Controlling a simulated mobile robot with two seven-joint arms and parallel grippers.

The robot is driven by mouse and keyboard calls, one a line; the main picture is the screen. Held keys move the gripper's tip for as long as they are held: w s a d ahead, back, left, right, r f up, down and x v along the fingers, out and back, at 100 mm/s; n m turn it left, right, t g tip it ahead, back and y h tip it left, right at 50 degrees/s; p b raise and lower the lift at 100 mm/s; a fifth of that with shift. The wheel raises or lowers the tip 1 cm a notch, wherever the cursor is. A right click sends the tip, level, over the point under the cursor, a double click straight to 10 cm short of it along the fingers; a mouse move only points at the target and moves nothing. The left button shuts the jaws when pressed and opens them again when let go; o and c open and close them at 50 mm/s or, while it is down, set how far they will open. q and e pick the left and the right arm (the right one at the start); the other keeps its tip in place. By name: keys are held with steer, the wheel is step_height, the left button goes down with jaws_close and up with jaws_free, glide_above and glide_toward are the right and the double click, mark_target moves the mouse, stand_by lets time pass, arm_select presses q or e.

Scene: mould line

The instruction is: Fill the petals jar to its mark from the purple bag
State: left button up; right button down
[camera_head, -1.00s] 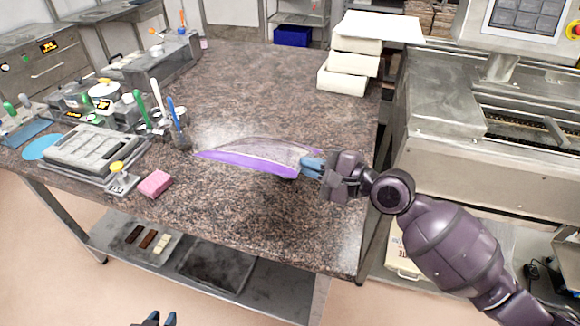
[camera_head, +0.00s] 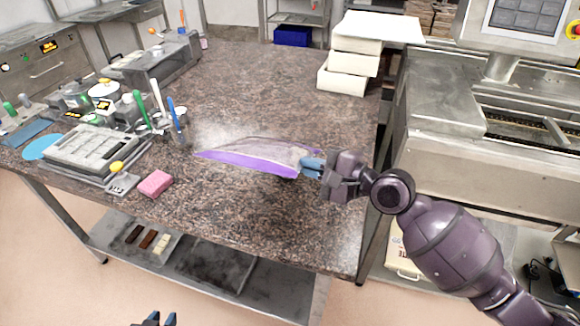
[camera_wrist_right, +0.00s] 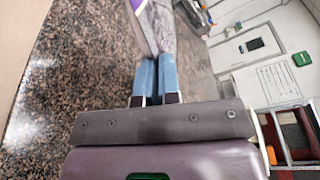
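The purple bag (camera_head: 250,161) is a clear, flat pouch with a purple band along its near edge. It lies stretched sideways over the middle of the worktop; I cannot tell whether it touches the surface. My right gripper (camera_head: 310,166) is shut on the bag's right end with its blue fingers. The right wrist view shows the bag (camera_wrist_right: 158,28) running out beyond the close-set fingertips (camera_wrist_right: 157,62). I cannot make out the petals jar.
A pink sponge (camera_head: 155,183) and a cup of tools (camera_head: 180,138) stand left of the bag. A grey mould tray (camera_head: 92,147) and several small containers crowd the left side. White boxes (camera_head: 342,80) are stacked at the back right.

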steer(key=shift+r, duration=0.1)
stand_by(0.4)
step_height(320, 180, up, 3)
steer(key=n+y+b, duration=0.1)
steer(key=n, duration=0.3)
steer(key=shift+t+b, duration=0.4)
steer(key=shift+t, duration=0.3)
